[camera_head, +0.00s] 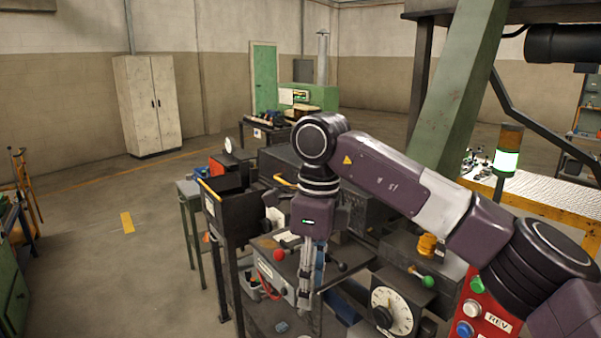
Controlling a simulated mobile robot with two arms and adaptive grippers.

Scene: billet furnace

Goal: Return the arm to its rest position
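My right arm (385,180) comes in from the lower right, bends at a wrist joint above the machines and points down. My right gripper (309,300) hangs from it with its slim grey fingers pointing down, in front of the control box with the red knob. The fingers show close together from this side, so I cannot tell whether they are open or shut. I see nothing held in them. My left arm and gripper are out of view.
A control box (271,265) with a red knob, a dial gauge (394,311) and a red REV button panel (484,310) crowd around the gripper. A green pillar (459,85) stands behind the arm. Open floor (120,270) lies at left.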

